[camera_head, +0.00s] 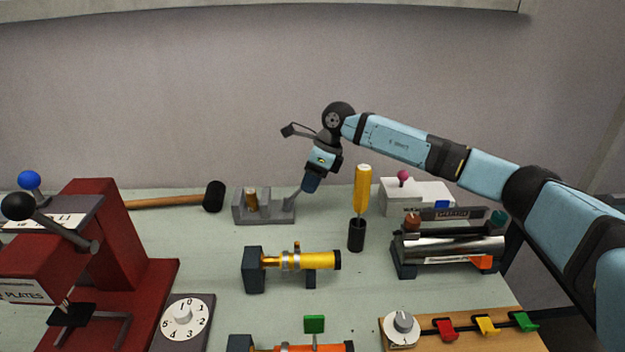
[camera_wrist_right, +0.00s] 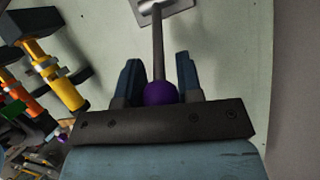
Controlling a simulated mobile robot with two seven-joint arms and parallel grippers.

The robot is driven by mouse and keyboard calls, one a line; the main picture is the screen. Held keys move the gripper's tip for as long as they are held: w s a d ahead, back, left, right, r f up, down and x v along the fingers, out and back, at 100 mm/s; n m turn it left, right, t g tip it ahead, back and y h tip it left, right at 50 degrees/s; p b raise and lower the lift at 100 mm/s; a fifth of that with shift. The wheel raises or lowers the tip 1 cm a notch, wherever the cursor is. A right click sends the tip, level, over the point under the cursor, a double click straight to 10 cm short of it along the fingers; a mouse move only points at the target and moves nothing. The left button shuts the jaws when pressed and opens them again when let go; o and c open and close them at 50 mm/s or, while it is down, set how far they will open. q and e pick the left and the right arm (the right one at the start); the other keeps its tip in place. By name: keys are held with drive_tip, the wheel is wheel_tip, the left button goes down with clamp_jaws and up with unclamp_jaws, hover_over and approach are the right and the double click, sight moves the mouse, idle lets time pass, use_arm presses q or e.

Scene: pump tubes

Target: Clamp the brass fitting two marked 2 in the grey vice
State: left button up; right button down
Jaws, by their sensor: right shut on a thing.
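The grey vice (camera_head: 281,213) stands at the back of the bench, left of centre. A brass-coloured cylindrical fitting (camera_head: 252,199) stands upright between its jaws; its mark is not legible, and I cannot tell how tightly it is held. My right gripper (camera_head: 309,186) is just above and right of the vice, tilted down toward it. In the right wrist view, the gripper (camera_wrist_right: 160,82) is shut on a purple ball knob (camera_wrist_right: 161,93) at the end of a grey rod (camera_wrist_right: 158,45). The rod runs to a grey plate-like part at the top. My left gripper does not show.
A mallet (camera_head: 213,197) lies left of the vice. A yellow screwdriver (camera_head: 362,190) stands in a black holder to the right. A yellow tube (camera_head: 315,260) is in front. A red press (camera_head: 108,240) fills the left; a steel cylinder assembly (camera_head: 450,249) stands right.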

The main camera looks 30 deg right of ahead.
sight(289, 198)
drive_tip(key=shift+w+a+r+h+p, duration=0.2)
drive_tip(key=shift+a+r+h+p, duration=0.25)
drive_tip(key=shift+r+p, duration=0.2)
drive_tip(key=shift+w+a+r+g+h+p, duration=0.2)
drive_tip(key=shift+a+g+h+p, duration=0.15)
drive_tip(key=shift+h+p, duration=0.2)
drive_tip(key=shift+w+a+r+g+h+p, duration=0.2)
drive_tip(key=shift+a+g+h+p, duration=0.1)
drive_tip(key=shift+h+p, duration=0.25)
drive_tip(key=a+h, duration=0.1)
drive_tip(key=w+a+g+h+p, duration=0.1)
drive_tip(key=shift+a+r+h+p, duration=0.1)
drive_tip(key=shift+r+h+p, duration=0.1)
drive_tip(key=shift+h+p, duration=0.15)
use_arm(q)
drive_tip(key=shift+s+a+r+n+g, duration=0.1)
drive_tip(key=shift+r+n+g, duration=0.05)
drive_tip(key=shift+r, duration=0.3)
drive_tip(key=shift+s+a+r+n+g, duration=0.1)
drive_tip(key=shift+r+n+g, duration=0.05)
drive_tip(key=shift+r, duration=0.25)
use_arm(e)
drive_tip(key=shift+w+a+g+h, duration=0.1)
drive_tip(key=shift+a+g+h, duration=0.2)
drive_tip(key=shift+g+h, duration=0.1)
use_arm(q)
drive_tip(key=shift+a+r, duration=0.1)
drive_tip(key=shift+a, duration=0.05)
